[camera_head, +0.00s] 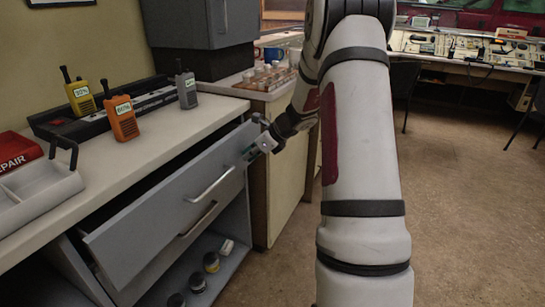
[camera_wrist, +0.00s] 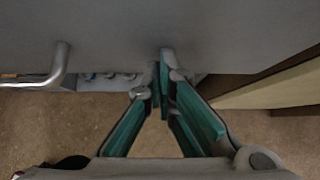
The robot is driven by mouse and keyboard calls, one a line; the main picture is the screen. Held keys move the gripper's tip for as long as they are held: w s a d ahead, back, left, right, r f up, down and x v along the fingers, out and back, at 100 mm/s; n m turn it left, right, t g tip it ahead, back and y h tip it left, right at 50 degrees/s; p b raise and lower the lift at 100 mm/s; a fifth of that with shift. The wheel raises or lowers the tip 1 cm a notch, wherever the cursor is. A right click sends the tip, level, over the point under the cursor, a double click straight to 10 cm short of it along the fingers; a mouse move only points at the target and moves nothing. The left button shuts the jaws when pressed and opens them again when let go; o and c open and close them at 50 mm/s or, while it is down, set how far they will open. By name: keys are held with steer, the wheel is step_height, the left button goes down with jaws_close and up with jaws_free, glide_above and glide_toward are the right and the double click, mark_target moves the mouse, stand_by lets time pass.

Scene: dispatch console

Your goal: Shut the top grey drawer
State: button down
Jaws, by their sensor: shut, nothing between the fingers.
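The top grey drawer (camera_head: 150,222) stands pulled out of the cabinet, with a dark gap behind its front. Its silver bar handle (camera_head: 212,184) is at the middle of the front. My gripper (camera_head: 249,153) is at the right end of the drawer front, away from the handle. In the wrist view the grey drawer front (camera_wrist: 230,30) fills the top and its handle (camera_wrist: 60,68) is at the left. My green-padded gripper (camera_wrist: 162,62) is shut and empty, its tips at or very close to the front; contact is unclear.
A second handle (camera_head: 198,219) lies below, above an open shelf with several small jars (camera_head: 211,262). The white counter (camera_head: 135,150) above holds an orange radio (camera_head: 122,118), a yellow radio (camera_head: 81,97) and a repair tray (camera_head: 38,192). Open floor lies to the right.

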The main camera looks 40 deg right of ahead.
steer(key=w+a, duration=0.1)
steer(key=w, duration=0.1)
steer(key=w+a+p, duration=0.1)
steer(key=w, duration=0.2)
steer(key=w+a+p, duration=0.1)
steer(key=w, duration=0.2)
steer(key=shift+w, duration=0.2)
steer(key=shift+a+r, duration=0.1)
